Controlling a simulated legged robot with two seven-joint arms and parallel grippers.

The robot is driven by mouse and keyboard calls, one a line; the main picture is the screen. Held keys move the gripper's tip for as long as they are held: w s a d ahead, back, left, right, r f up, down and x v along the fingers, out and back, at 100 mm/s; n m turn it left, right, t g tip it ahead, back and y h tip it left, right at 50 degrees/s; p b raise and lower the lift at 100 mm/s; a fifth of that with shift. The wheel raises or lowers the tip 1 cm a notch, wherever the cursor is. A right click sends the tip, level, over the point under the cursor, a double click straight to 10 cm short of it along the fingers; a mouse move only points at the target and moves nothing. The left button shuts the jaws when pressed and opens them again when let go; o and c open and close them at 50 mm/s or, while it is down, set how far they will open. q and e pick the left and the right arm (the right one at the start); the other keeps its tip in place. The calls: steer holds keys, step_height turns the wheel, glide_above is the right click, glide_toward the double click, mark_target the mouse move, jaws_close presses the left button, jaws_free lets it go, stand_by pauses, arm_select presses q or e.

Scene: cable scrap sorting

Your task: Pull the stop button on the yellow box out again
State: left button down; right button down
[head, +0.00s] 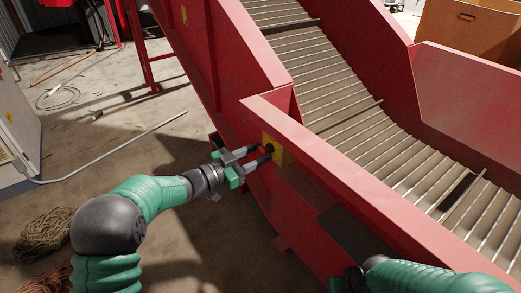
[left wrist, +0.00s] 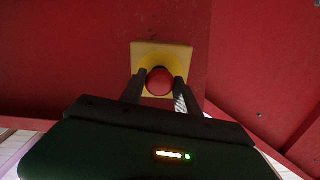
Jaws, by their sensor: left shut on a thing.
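The yellow box (head: 276,150) is fixed to the red side wall of the conveyor in the head view. It also shows in the left wrist view (left wrist: 146,50), with the round red stop button (left wrist: 159,81) on its front. My left gripper (head: 264,154) reaches the box from the left. Its two dark fingers stand on either side of the button and are shut on it. Whether the button is in or out is hard to tell. My right arm (head: 420,276) comes in at the bottom right; its fingertips do not show clearly.
The red conveyor wall (head: 350,185) runs diagonally beside my arms, with a slatted belt (head: 340,80) behind it. A grey cabinet (head: 15,125) stands at the left. Coiled rope (head: 42,236) and a thin pipe (head: 110,155) lie on the concrete floor.

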arm_select(q)
steer(key=c, duration=1.2)
jaws_free()
steer(key=shift+s+a+f, duration=0.1)
steer(key=shift+f, duration=0.05)
steer(key=shift+c, duration=0.2)
steer(key=o, duration=0.4)
steer(key=shift+a, duration=0.15)
steer(key=shift+c, duration=0.2)
steer(key=shift+s+a+r+p, duration=0.15)
steer(key=shift+a+r+p, duration=0.05)
steer(key=shift+p, duration=0.1)
steer(key=p+v, duration=0.6)
steer(key=v, duration=1)
steer(key=shift+a+f, duration=0.15)
steer(key=shift+a, duration=0.05)
steer(key=shift+s, duration=0.1)
